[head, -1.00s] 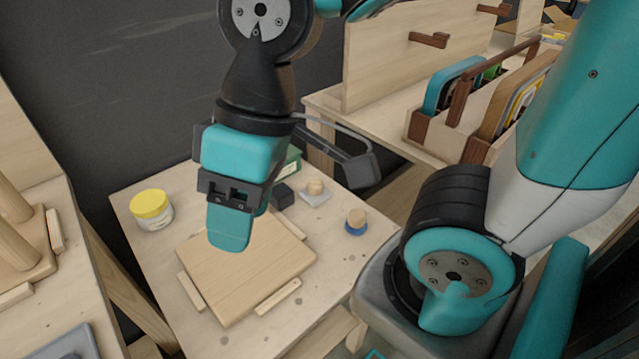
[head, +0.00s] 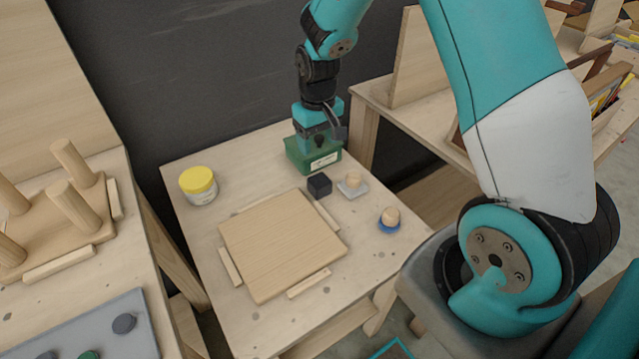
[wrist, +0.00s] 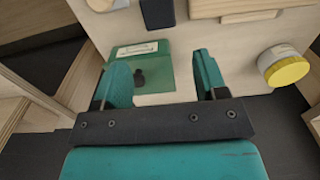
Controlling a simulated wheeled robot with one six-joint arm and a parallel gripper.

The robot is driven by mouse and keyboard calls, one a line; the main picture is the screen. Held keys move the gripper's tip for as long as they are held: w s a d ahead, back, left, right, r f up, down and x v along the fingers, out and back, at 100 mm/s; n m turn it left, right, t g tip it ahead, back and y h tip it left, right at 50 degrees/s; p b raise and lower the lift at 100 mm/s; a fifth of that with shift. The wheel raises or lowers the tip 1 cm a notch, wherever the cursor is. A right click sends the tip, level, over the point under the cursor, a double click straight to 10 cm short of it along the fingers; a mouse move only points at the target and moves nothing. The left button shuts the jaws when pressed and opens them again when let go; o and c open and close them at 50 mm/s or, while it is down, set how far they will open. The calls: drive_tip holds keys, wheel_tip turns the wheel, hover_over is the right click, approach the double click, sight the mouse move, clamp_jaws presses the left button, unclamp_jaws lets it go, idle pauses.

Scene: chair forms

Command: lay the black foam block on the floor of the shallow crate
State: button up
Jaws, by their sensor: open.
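The black foam block (head: 319,185) is a small dark cube on the light wooden table, between a green box and a square wooden board. It also shows at the top edge of the wrist view (wrist: 157,12), partly cut off. My gripper (head: 318,138) is just above the green box (head: 312,158), behind the block. In the wrist view my gripper (wrist: 163,78) is open with nothing between its fingers. The green box (wrist: 152,60), with a pale label and a dark knob, lies below them. I cannot make out a shallow crate for certain.
The wooden board (head: 280,245) has low strips around it. A yellow-lidded jar (head: 198,186) stands left. Two small knobbed pieces, one grey-based (head: 353,187) and one blue-based (head: 389,219), stand right of the block. A pegged stand (head: 65,215) is at far left. A dark wall backs the table.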

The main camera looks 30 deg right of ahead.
sight(320, 180)
wheel_tip(320, 180, down, 9)
drive_tip(key=shift+f+p, duration=0.1)
drive_tip(key=shift+p, duration=0.4)
drive_tip(key=shift+s+d+f+p, duration=0.1)
drive_tip(key=shift+f+p, duration=0.65)
drive_tip(key=shift+f, duration=1.95)
drive_tip(key=c, duration=0.7)
drive_tip(key=shift+c, duration=0.2)
